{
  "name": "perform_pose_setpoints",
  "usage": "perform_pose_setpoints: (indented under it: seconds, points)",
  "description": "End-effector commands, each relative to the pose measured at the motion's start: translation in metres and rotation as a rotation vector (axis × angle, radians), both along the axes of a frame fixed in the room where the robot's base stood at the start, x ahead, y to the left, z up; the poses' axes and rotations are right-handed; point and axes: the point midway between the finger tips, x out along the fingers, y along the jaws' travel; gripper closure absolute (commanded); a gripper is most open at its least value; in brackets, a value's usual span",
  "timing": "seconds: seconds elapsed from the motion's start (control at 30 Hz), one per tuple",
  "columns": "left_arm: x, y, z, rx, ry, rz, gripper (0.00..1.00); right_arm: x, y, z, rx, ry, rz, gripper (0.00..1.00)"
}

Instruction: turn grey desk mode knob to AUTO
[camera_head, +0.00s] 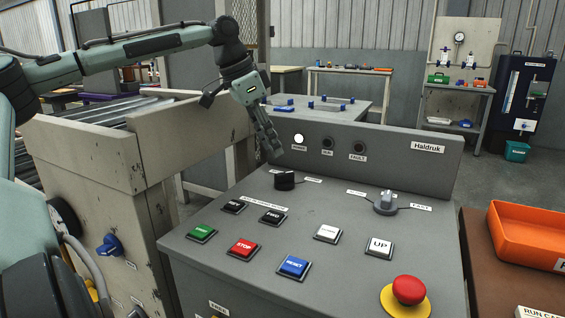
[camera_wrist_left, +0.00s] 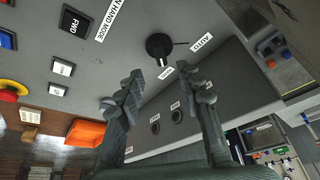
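The black mode knob (camera_head: 285,180) sits on the sloped top of the grey desk (camera_head: 225,268), near its upright lamp panel. In the left wrist view the knob (camera_wrist_left: 160,47) has a white mark on its lower side, facing a small label (camera_wrist_left: 166,72). The AUTO label (camera_wrist_left: 201,41) lies to the right of the knob there, apart from the white mark. My left gripper (camera_head: 270,150) hangs just above and behind the knob, apart from it. In the wrist view its two fingers (camera_wrist_left: 160,73) are spread and empty. My right gripper is not in view.
Several push buttons, including red STOP (camera_head: 243,249), lie on the desk front. A grey knob (camera_head: 385,204) and a red emergency button (camera_head: 409,290) are at right. The lamp panel (camera_head: 400,152) rises behind. An orange tray (camera_head: 535,236) stands right of the desk.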

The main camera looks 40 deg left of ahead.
Motion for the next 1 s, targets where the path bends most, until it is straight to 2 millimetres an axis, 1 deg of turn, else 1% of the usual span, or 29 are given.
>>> perform_pose_setpoints:
  seconds: [0.07,0.17,0.4,0.6,0.73,0.93,0.97,1.0]
  points:
    - [0.001,-0.001,-0.003,0.0,0.001,0.0,0.64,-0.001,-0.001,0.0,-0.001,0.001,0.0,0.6]
    - [0.004,-0.002,-0.013,0.001,0.004,0.0,0.64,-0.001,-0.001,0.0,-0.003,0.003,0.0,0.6]
    - [0.017,-0.008,-0.049,0.001,0.005,0.0,0.64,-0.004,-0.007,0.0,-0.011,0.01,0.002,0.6]
    - [0.025,-0.011,-0.068,0.001,0.003,0.0,0.64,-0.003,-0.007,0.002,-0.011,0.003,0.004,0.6]
    - [0.027,-0.011,-0.072,0.0,0.0,0.0,0.64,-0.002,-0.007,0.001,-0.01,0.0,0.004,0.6]
    - [0.028,-0.011,-0.072,0.0,0.0,0.0,0.64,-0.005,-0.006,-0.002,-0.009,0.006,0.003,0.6]
    - [0.028,-0.011,-0.072,0.0,0.0,0.0,0.66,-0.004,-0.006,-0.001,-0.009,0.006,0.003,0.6]
    - [0.028,-0.011,-0.072,0.0,0.0,0.0,0.71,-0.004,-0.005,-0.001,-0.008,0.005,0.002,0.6]
